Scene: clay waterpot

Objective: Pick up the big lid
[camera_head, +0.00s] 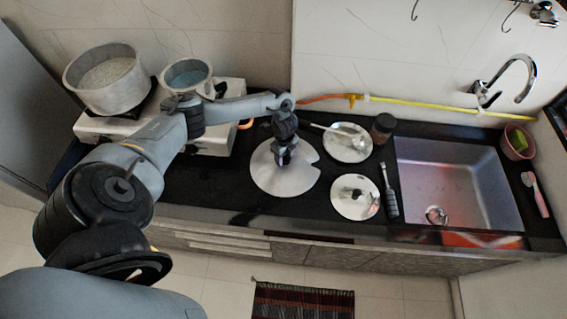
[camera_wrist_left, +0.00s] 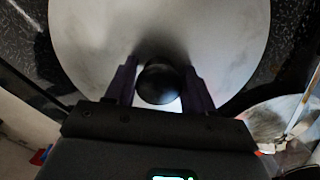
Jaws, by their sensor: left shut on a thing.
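The big lid (camera_head: 272,179) is a wide, pale metal disc in the middle of the black counter in the head view. It fills much of the left wrist view (camera_wrist_left: 100,40), with its round black knob (camera_wrist_left: 158,82) between my two fingers. My left gripper (camera_head: 283,157) comes down over the middle of the lid and is shut on its knob. My left gripper also shows in the left wrist view (camera_wrist_left: 159,88). The knob is hidden by the gripper in the head view. I cannot tell whether the lid touches the counter. My right gripper is not in view.
Two pots (camera_head: 102,85) (camera_head: 186,80) sit on the stove.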

